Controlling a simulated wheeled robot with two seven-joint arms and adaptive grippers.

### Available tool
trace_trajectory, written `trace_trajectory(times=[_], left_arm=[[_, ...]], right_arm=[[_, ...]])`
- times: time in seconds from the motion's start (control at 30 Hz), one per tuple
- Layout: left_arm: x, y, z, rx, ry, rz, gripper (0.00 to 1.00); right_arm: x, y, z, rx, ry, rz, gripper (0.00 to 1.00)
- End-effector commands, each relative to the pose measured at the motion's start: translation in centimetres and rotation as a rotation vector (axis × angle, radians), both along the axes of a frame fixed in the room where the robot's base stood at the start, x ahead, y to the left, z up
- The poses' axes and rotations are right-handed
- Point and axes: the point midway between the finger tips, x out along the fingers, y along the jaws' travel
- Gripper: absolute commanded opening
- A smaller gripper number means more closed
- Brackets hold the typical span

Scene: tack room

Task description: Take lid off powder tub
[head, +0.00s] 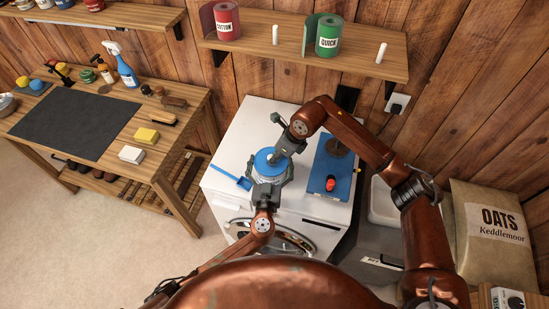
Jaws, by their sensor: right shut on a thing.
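The powder tub (271,179) stands on the white machine top, pale-sided and mostly hidden by my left gripper. Its round blue lid (264,161) shows directly above it; I cannot tell whether there is a gap between them. My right gripper (279,155) comes down from above and is shut on the lid at its far right side. My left gripper (270,175) reaches in from the front, with its fingers on either side of the tub. Whether those fingers press on the tub cannot be made out.
A blue scoop (236,178) lies left of the tub on the white machine (225,157). A wall shelf (300,46) hangs behind. A workbench (185,105) stands left.

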Motion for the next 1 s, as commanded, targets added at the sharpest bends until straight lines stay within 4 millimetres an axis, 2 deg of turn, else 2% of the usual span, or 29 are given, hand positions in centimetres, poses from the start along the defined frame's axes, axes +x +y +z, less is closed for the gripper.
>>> trace_trajectory(times=[0.03,0.23,0.57,0.73,0.8,1.0], left_arm=[[0.1,0.5,-1.0,0.007,0.017,0.009,0.48],[0.0,0.7,-1.6,0.008,0.027,0.012,0.48],[0.0,0.8,-1.7,0.010,0.029,0.011,0.49],[-0.1,0.7,-1.7,0.011,0.029,0.010,0.48],[-0.1,0.7,-1.7,0.011,0.029,0.009,0.42],[-0.1,0.6,-1.8,0.011,0.030,0.008,0.42]], right_arm=[[0.1,0.2,0.9,0.008,-0.008,0.002,0.00],[0.1,0.4,1.7,0.015,-0.012,0.005,0.00],[0.1,0.6,2.4,0.021,-0.017,0.010,0.00],[0.2,0.6,4.2,0.020,-0.019,0.010,0.00],[0.2,0.6,5.1,0.021,-0.019,0.009,0.00],[0.0,0.4,5.5,0.016,-0.010,0.007,0.00]])
